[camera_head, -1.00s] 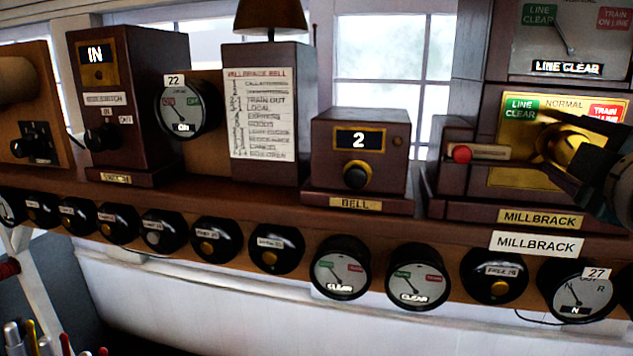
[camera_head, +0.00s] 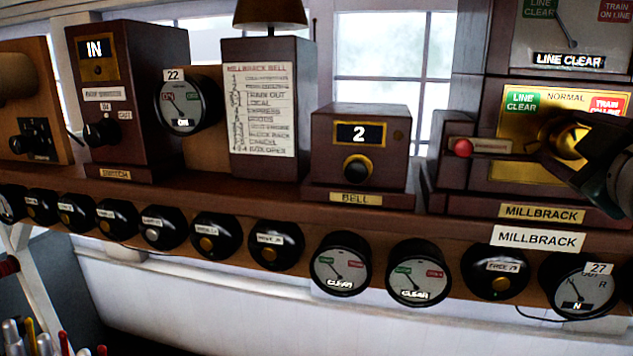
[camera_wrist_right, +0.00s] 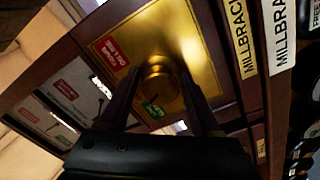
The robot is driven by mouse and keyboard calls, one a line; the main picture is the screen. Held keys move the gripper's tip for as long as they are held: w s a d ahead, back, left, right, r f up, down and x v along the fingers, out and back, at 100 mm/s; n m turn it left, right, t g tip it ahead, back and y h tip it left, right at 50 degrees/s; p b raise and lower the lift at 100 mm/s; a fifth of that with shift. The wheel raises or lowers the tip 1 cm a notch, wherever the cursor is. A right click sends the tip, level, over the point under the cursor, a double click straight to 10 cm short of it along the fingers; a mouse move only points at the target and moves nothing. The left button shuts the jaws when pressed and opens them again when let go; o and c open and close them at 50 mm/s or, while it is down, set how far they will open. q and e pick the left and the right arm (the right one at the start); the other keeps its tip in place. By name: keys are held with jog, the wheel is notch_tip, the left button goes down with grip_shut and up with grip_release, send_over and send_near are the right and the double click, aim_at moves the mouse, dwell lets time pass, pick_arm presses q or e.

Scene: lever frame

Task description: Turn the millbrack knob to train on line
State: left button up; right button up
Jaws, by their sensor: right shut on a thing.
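The brass Millbrack knob (camera_head: 574,142) sits on a brass plate (camera_head: 516,172) at the right of the head view. The plate has a green LINE CLEAR label (camera_head: 522,102) at left, NORMAL at the top middle and a red TRAIN ON LINE label (camera_head: 607,106) at right. My right gripper (camera_head: 566,148) is shut on the knob and hides part of it. In the right wrist view the knob (camera_wrist_right: 157,74) lies between the two fingers (camera_wrist_right: 160,88). Its pointing direction is hard to tell. The dial flag (camera_head: 570,60) above reads LINE CLEAR. My left gripper is not in view.
A red-tipped plunger (camera_head: 463,148) juts out just left of the knob. The bell box (camera_head: 330,160), the bell-code card block (camera_head: 262,120) and the switch box (camera_head: 150,90) stand along the shelf. Round dials and indicators line the shelf front below.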

jog(key=m, duration=0.2)
jog(key=shift+m, duration=0.4)
jog(key=m, duration=0.9)
jog(key=shift+r+m, duration=0.1)
jog(key=shift+m, duration=0.9)
jog(key=o, duration=1.5)
jog(key=shift+c, duration=0.2)
